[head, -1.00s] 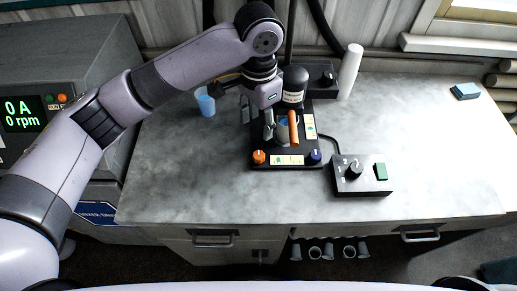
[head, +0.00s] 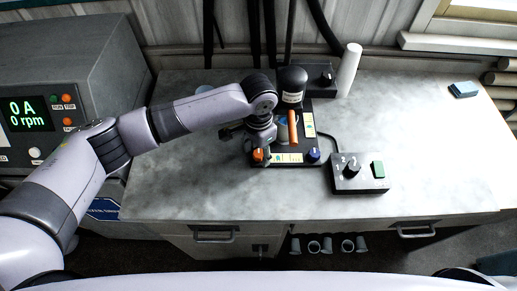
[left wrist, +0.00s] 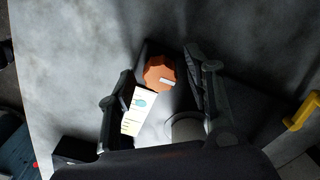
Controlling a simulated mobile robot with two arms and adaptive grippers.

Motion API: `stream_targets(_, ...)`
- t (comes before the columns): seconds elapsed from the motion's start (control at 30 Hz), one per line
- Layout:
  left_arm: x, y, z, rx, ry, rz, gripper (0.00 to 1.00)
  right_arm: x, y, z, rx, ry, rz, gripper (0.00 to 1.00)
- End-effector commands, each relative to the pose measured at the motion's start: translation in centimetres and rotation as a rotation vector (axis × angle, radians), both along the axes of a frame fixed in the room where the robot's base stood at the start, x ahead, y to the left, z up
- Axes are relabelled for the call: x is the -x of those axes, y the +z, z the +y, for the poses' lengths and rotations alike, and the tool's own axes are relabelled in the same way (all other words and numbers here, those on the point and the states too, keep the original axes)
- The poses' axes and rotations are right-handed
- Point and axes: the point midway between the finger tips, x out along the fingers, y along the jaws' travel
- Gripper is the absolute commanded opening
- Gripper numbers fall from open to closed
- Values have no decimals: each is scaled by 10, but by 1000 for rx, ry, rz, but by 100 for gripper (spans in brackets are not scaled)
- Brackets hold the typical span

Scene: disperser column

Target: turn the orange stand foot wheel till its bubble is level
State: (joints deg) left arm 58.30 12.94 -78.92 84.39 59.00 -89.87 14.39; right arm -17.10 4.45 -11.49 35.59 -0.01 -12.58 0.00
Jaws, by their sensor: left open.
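The orange stand foot wheel (head: 258,155) sits at the front left corner of the black stand base (head: 285,165). In the left wrist view the orange wheel (left wrist: 160,73) has a small pale mark on its top. My open left gripper (head: 259,148) is right at the wheel, pointing down. In the left wrist view its fingers (left wrist: 160,68) stand either side of the wheel, with no clear contact. A pale plate with a teal spot (left wrist: 139,106) lies beside the wheel, partly hidden by a finger. I cannot read any bubble position. My right gripper is not in view.
A blue wheel (head: 313,154) is at the base's front right corner. An orange rod (head: 292,128) and the dark disperser head (head: 291,80) rise behind. A control box (head: 360,178) stands to the right; a white cylinder (head: 348,70) stands behind. The right bench top is mostly clear.

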Motion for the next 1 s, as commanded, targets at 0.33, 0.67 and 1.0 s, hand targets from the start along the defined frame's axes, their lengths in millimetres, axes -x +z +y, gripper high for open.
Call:
stream_targets(0.33, 0, 0, 0, 0, 0, 0, 30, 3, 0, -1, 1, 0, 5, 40)
stream_targets(0.67, 0, 0, 0, 0, 0, 0, 8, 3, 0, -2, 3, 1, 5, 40)
stream_targets(1.0, 0, 1, 0, 0, -12, 0, 0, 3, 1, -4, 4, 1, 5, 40)
